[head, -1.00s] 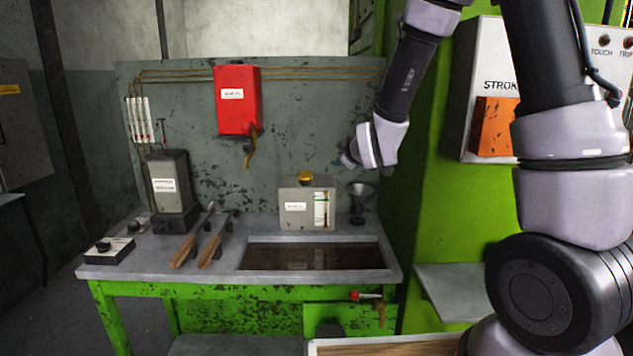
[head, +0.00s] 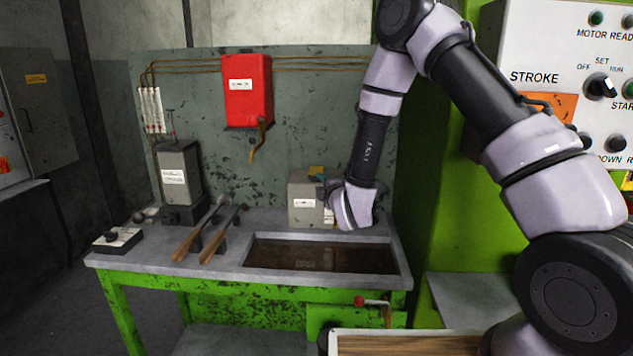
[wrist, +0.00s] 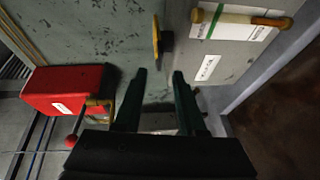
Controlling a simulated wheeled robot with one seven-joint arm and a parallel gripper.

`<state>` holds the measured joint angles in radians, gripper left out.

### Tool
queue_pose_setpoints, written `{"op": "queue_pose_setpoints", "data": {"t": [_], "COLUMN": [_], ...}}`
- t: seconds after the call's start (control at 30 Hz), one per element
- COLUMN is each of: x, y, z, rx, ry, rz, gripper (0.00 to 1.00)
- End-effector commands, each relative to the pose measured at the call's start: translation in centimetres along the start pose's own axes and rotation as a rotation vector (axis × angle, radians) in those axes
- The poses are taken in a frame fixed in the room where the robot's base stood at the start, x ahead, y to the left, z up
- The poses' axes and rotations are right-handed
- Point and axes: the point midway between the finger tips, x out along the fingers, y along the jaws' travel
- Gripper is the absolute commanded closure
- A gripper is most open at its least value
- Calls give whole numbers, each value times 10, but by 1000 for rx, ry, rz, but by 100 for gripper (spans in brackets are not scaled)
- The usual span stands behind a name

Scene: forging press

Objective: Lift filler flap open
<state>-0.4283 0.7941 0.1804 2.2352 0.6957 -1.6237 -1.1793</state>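The grey filler box (head: 303,190) stands at the back of the bench, behind the sunken tray. Its yellow flap (head: 316,170) shows on top, partly beside my wrist. In the wrist view the box (wrist: 225,50) lies sideways, and the flap (wrist: 156,40) is seen edge-on across a short dark neck. My gripper (wrist: 159,74) is open and empty, its two fingertips just short of the flap and apart from it. In the head view my wrist covers the box's right side and most of the gripper.
A red box (head: 248,90) with a hanging brass lever (head: 259,142) is on the back panel, left of my arm. Tongs (head: 205,235) lie on the bench left of the sunken tray (head: 325,238). The green press side (head: 445,215) stands close on the right.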

Motion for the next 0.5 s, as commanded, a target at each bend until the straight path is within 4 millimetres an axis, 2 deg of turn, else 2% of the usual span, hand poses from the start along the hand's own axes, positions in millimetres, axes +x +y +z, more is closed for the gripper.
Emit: {"op": "queue_pose_setpoints", "data": {"t": [0.1, 0.2, 0.5], "x": [20, 32, 42], "y": [0, 0, 0], "z": [0, 0, 0], "rx": [1, 2, 1], "ry": [0, 0, 0], "rz": [1, 1, 0], "gripper": [60, 60, 60]}}
